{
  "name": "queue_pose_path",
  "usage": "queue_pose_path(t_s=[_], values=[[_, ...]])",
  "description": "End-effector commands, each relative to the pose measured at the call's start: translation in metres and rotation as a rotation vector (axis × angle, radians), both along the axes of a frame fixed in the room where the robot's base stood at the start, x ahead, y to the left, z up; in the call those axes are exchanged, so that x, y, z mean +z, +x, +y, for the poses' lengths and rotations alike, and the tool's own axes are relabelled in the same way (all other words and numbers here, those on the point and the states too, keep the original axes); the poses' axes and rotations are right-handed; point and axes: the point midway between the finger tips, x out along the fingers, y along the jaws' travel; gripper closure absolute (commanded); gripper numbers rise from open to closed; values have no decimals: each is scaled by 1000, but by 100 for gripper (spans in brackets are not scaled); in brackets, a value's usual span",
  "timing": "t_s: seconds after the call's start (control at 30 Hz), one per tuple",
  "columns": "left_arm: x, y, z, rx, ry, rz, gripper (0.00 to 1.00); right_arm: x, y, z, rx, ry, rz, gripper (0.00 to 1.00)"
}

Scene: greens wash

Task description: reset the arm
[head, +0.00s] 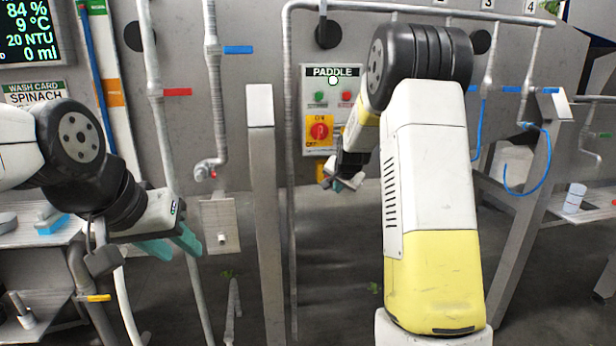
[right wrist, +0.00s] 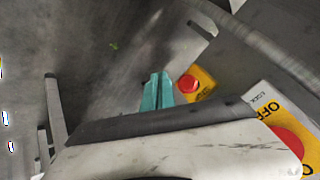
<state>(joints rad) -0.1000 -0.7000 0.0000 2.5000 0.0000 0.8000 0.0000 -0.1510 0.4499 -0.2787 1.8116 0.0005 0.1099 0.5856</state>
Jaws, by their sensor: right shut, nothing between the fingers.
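My right arm reaches forward in the head view. My right gripper (head: 345,184) is in front of the grey wall, just below and right of the paddle panel (head: 309,87). In the right wrist view its teal fingers (right wrist: 157,90) are together with nothing between them. My left gripper (head: 180,246) is at the left in the head view, pointing down and right. Its teal fingers are apart and empty. The paddle panel has a green button, a red button and a red rotary switch (head: 319,131) on a yellow plate.
A yellow box with a red button (right wrist: 188,84) is close beside my right fingers in the right wrist view. Pipes (head: 213,100) and a grey post (head: 264,200) stand between my arms. A blue hose (head: 541,175) hangs at the right. A white cup (head: 574,198) stands at the far right.

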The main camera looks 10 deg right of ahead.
Motion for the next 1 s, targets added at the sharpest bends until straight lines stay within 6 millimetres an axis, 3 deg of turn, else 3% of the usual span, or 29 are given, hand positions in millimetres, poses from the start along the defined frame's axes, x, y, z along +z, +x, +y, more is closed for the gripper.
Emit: queue_pose_path(t_s=[0.17, 0.3, 0.5, 0.7, 0.8, 0.9, 1.0], values=[[0, 0, 0, 0, 0, 0, 64, 44, -47, 10, 68, 4, 19, 100], [0, 0, 0, 0, 0, 0, 64, 83, -115, 26, 177, -9, 54, 100], [0, 0, 0, 0, 0, 0, 64, 118, -222, 50, 355, -61, 92, 100], [0, 0, 0, 0, 0, 0, 64, 125, -328, 68, 531, -146, 124, 100], [0, 0, 0, 0, 0, 0, 64, 120, -369, 74, 600, -189, 138, 100], [0, 0, 0, 0, 0, 0, 64, 114, -396, 77, 646, -222, 149, 100], [0, 0, 0, 0, 0, 0, 64, 110, -411, 78, 671, -241, 157, 100]])
